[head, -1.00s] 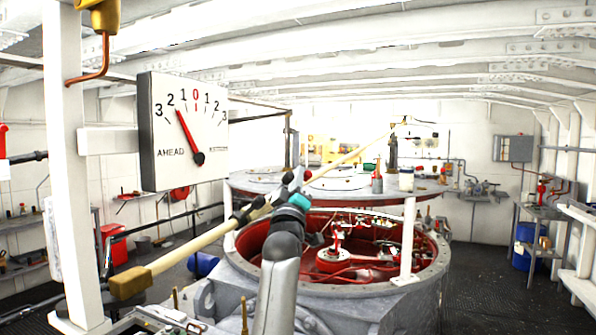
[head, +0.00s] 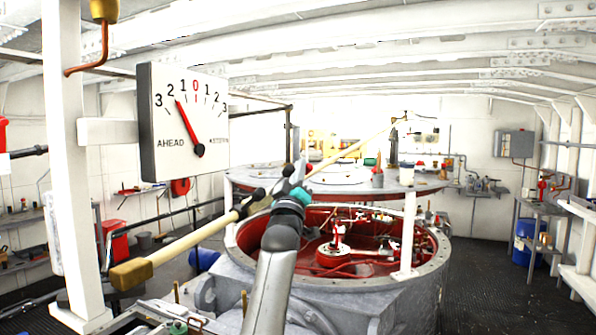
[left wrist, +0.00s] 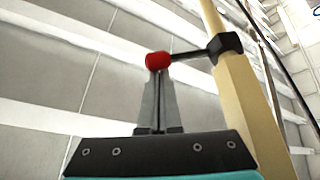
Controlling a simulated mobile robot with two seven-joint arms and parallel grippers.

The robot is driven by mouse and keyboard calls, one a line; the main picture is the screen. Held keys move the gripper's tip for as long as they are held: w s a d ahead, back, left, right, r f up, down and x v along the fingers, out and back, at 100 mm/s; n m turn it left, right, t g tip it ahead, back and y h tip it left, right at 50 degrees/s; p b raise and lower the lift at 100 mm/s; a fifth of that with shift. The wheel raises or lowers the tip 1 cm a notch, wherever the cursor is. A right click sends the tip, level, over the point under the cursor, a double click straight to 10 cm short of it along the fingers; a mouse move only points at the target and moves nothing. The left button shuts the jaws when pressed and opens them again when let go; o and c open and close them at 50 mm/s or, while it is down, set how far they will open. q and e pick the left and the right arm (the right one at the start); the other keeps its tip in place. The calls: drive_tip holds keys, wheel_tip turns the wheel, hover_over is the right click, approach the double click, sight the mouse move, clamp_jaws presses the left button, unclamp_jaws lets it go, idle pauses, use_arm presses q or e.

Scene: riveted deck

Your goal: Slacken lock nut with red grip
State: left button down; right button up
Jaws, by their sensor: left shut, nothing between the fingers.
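A long cream pole (head: 185,242) with a brown end block (head: 131,274) slopes up to the right across the head view. In the left wrist view the pole (left wrist: 236,95) carries a black collar (left wrist: 225,45), and a thin dark rod runs from the collar to the round red grip (left wrist: 158,60). My left gripper (left wrist: 158,76) is shut, its fingertips right at the red grip. Whether they touch it I cannot tell. In the head view my left gripper (head: 297,172) is beside the pole and covers part of it. My right gripper is not in view.
A dial marked AHEAD (head: 185,125) is at the left by a white post (head: 75,190). Below the pole is a grey round housing (head: 345,298) with a red inside. A round deck plate (head: 420,184) lies behind it. The dark floor (head: 485,285) at the right is open.

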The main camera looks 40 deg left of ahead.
use_arm(q)
drive_tip(key=shift+d+f+m+t+h+b, duration=0.1)
drive_tip(key=shift+f+m+t+h+b, duration=0.1)
drive_tip(key=shift+m, duration=0.4)
drive_tip(key=shift+d+f+m+t+h+b, duration=0.1)
drive_tip(key=shift+m+t+h+b, duration=0.1)
drive_tip(key=shift+m, duration=0.4)
wheel_tip(320, 180, down, 6)
drive_tip(key=m+t+h+b, duration=0.1)
drive_tip(key=m+h+b, duration=0.1)
drive_tip(key=m+h, duration=0.3)
drive_tip(key=w+d+m+t+h+b, duration=0.1)
drive_tip(key=m+h, duration=0.4)
drive_tip(key=m, duration=0.5)
drive_tip(key=shift+w+d+f+t+h+b, duration=0.25)
drive_tip(key=shift+t+b, duration=0.25)
drive_tip(key=shift+b, duration=0.45)
drive_tip(key=shift+f, duration=0.1)
